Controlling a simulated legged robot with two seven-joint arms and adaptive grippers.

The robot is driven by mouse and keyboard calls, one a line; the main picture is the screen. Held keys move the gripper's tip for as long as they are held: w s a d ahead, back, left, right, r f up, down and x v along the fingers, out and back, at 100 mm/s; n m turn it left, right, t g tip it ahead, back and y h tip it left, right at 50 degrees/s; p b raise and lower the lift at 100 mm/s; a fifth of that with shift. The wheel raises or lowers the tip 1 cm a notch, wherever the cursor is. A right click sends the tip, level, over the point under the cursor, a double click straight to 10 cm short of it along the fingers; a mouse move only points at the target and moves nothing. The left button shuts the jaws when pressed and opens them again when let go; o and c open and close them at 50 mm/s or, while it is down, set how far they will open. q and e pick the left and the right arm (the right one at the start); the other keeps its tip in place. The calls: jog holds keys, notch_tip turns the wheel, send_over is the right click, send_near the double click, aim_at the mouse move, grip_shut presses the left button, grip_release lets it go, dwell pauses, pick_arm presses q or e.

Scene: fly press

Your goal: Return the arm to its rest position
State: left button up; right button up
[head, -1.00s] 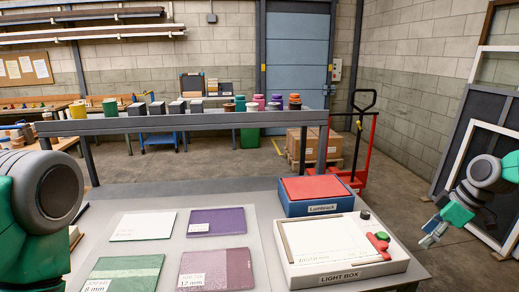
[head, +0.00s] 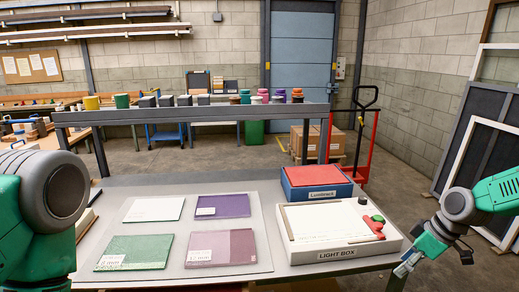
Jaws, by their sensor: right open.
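My right arm comes in from the right edge, with a green and grey forearm and a dark wrist joint. Its right gripper (head: 405,266) is open and empty, pointing down and left. The fingertips appear by the front right corner of the white light box (head: 340,254), at the table's right edge; I cannot tell their exact height. Nothing is between the fingers. My left arm's green and grey links fill the lower left corner, and its gripper is out of view.
The grey table (head: 120,188) carries a mat (head: 187,238) with several sample sheets, and a blue box with a red lid (head: 316,176). Behind stands a long rail (head: 190,114) with jars and blocks. A red pallet truck (head: 366,135) and leaning frames (head: 478,150) flank the floor at right.

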jog(key=s+a+f+m+g+b, duration=0.1)
jog(key=s+a+f+m+b, duration=0.1)
jog(key=s+a+f, duration=0.6)
jog(key=s+a+f+m+b, duration=0.2)
jog(key=s+a+f+b, duration=0.15)
jog(key=s+f, duration=0.5)
jog(key=s+f+m+h+b, duration=0.1)
jog(key=s+f, duration=0.2)
jog(key=s, duration=0.3)
jog(key=s+d+f+m+h+b, duration=0.1)
jog(key=s+f, duration=0.2)
jog(key=s, duration=0.3)
jog(key=s+f+m+h+b, duration=0.1)
jog(key=s+f+m, duration=0.1)
jog(key=s, duration=0.4)
jog(key=shift+s+d+f+g+h+b, duration=0.15)
jog(key=shift+s+f+g+h+b, duration=0.2)
jog(key=shift+f, duration=0.4)
jog(key=shift+w, duration=0.2)
